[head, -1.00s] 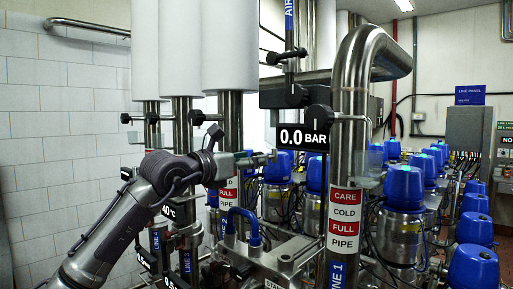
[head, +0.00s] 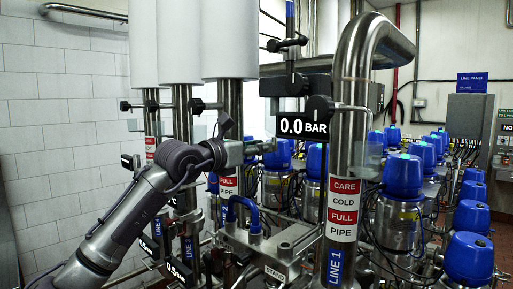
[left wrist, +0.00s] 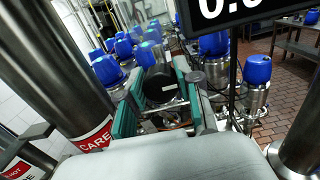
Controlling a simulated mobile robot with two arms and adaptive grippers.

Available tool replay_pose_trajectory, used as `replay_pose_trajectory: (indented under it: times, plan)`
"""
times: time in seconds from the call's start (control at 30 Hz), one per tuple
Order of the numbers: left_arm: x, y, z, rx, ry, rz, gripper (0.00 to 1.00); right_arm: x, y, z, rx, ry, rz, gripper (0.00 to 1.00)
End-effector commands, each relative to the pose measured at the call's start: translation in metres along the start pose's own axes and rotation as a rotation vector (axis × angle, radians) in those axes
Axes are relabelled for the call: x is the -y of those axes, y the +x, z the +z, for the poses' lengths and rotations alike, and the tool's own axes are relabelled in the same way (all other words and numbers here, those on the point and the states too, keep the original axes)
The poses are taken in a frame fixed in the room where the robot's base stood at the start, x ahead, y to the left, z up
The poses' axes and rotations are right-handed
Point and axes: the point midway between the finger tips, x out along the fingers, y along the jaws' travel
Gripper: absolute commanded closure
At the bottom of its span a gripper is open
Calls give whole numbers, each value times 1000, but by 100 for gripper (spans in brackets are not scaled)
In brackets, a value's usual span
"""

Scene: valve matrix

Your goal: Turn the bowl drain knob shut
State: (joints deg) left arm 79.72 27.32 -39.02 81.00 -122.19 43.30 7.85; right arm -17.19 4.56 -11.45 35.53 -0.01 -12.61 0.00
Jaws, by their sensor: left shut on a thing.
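My left arm reaches in from the left in the head view. In the head view the knob is too small and dark to make out clearly. My right gripper is not in view.
A thick steel pipe (head: 346,130) with a red and white label stands right of the gripper. The 0.0 BAR display (head: 303,127) hangs close above. Several blue-capped valves (head: 403,177) stand beyond. A blue bent handle (head: 243,212) is below. White-sleeved pipes stand behind the arm.

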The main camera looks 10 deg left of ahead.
Motion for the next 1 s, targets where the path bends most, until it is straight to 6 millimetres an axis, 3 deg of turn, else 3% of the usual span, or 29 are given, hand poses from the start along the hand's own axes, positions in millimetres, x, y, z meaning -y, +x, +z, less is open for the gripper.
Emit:
replay_pose_trajectory:
  times: [0.37, 1.0]
  plan:
    - [0, 0, -2, 1, 112, 0, 100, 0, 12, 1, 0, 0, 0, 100]
    - [2, 0, -1, 1, 689, 1, 100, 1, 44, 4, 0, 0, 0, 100]
